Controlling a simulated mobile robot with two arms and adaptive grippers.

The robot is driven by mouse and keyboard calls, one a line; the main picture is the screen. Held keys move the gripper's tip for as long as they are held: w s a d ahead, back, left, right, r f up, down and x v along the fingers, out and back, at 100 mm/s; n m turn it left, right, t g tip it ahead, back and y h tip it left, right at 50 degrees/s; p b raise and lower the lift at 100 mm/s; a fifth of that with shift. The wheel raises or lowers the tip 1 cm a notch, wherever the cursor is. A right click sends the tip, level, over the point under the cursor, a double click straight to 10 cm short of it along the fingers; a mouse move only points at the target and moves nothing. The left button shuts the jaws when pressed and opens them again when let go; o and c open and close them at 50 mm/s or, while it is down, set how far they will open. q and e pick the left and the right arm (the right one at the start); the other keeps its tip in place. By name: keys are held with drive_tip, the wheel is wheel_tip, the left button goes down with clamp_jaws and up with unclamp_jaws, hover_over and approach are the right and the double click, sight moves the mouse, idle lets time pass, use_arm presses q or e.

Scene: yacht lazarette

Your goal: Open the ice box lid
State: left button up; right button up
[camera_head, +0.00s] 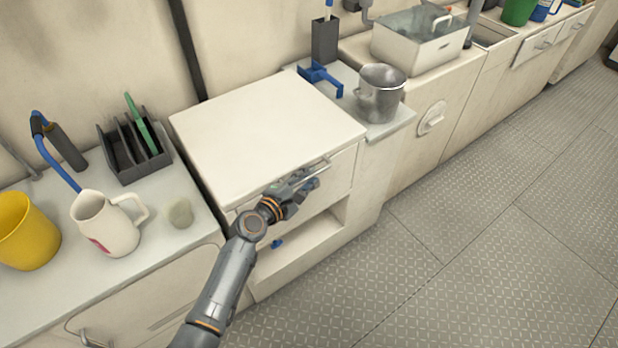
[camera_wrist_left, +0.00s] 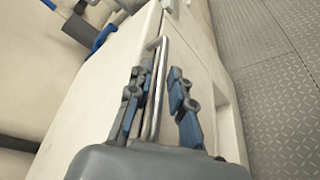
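The ice box lid (camera_head: 265,135) is a wide cream slab in the middle of the head view, lying flat and closed on its cabinet. A metal bar handle (camera_head: 323,164) runs along its front edge. My left gripper (camera_head: 303,184) is at this handle. In the left wrist view the handle (camera_wrist_left: 160,92) runs between the two blue-padded fingers, which are apart. The left finger is close to the bar, with a gap on the right side; contact cannot be told. My right gripper is not in view.
A steel pot (camera_head: 381,95) and a blue bracket (camera_head: 322,78) stand right of the lid. A white jug (camera_head: 106,222), yellow bucket (camera_head: 27,232) and dark rack (camera_head: 133,150) stand left. An open shelf (camera_head: 300,240) is below. The plated floor (camera_head: 470,240) is clear.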

use_arm(q)
drive_tip(key=shift+w+d, duration=0.25)
drive_tip(key=shift+w, duration=0.05)
clamp_jaws()
